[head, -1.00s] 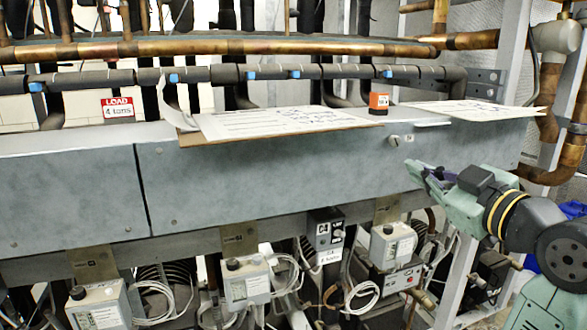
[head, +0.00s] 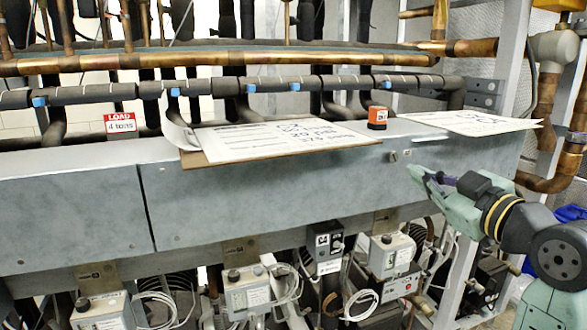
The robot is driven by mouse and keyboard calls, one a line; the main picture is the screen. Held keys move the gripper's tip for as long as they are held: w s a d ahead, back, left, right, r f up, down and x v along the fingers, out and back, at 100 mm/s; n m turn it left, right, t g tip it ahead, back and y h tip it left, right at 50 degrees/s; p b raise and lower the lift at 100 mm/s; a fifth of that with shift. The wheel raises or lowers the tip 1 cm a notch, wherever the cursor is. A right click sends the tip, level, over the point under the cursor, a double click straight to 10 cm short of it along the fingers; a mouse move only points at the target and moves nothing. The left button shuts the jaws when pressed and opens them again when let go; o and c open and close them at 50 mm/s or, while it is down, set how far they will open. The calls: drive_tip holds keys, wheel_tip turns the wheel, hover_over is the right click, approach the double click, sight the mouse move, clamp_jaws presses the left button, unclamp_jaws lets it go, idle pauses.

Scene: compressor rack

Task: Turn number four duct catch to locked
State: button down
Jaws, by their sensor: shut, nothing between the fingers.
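A small metal catch (head: 393,156) sits near the top edge of the grey duct's front face (head: 270,195), right of centre. A second small fitting (head: 407,155) is close beside it on the right. The catch is too small to tell whether it is turned to locked, and I see no number on it. My gripper (head: 413,174) comes in from the right, shut and empty. Its fingertips point left and are just below and to the right of the catch in the picture. They look apart from it, though the depth gap is hard to tell.
A clipboard with papers (head: 270,137) lies on the duct top and overhangs its front edge. An orange-topped item (head: 377,117) and more papers (head: 465,122) are beside it. Copper pipes (head: 210,58) run behind. A C4 box (head: 325,245) and grey control boxes (head: 391,254) hang below.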

sight(388, 153)
drive_tip(key=x, duration=0.3)
drive_tip(key=shift+w+a, duration=0.15)
drive_tip(key=shift+w, duration=0.2)
drive_tip(key=shift+w+r, duration=0.1)
